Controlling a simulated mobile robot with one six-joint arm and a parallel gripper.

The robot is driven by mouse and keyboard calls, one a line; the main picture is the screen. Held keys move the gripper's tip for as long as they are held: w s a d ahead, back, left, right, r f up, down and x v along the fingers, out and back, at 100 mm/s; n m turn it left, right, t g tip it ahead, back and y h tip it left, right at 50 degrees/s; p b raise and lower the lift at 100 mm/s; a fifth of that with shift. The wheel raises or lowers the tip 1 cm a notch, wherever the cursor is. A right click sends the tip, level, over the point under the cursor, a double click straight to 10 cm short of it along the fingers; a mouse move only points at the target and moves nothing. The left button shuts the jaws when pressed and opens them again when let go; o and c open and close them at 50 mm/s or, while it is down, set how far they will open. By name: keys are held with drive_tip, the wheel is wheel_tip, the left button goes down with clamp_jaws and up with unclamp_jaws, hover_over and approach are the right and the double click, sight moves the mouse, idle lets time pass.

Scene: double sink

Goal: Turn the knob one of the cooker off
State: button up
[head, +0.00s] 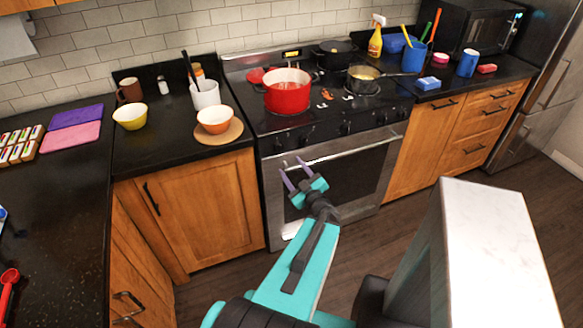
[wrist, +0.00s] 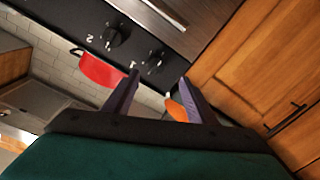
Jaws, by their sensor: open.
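The cooker (head: 262,122) stands at the back centre with a row of dark knobs on its black front panel. In the wrist view, the knob marked 1 (wrist: 153,66) shows just beyond my fingertips, between them in the picture. The knob marked 2 (wrist: 112,37) is farther left. The leftmost knob (head: 277,143) in the head view is near the panel's left end. My gripper (head: 293,164) is open and empty, in front of the cooker's left side and below that knob in the picture. Its two purple fingers (wrist: 158,78) touch nothing that I can see. The knob's exact angle is too small to tell.
A red pot (head: 287,95) and a pan (head: 362,84) sit on the hob. The oven handle (head: 350,149) runs below the knobs. An orange bowl (head: 214,120) is on the counter at left. A white-topped block (head: 495,235) stands at front right.

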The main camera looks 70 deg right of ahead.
drive_tip(key=p+v, duration=0.6)
drive_tip(key=v, duration=0.2)
drive_tip(key=shift+w+a, duration=0.2)
drive_tip(key=shift+a, duration=0.15)
idle(0.7)
drive_tip(key=shift+s+p, duration=0.1)
drive_tip(key=shift+p, duration=0.2)
drive_tip(key=p+v, duration=0.6)
drive_tip(key=v, duration=0.7)
idle(0.5)
drive_tip(key=shift+s+f, duration=0.1)
drive_tip(key=shift+s, duration=0.05)
drive_tip(key=shift+d, duration=0.1)
drive_tip(key=shift+c, duration=0.2)
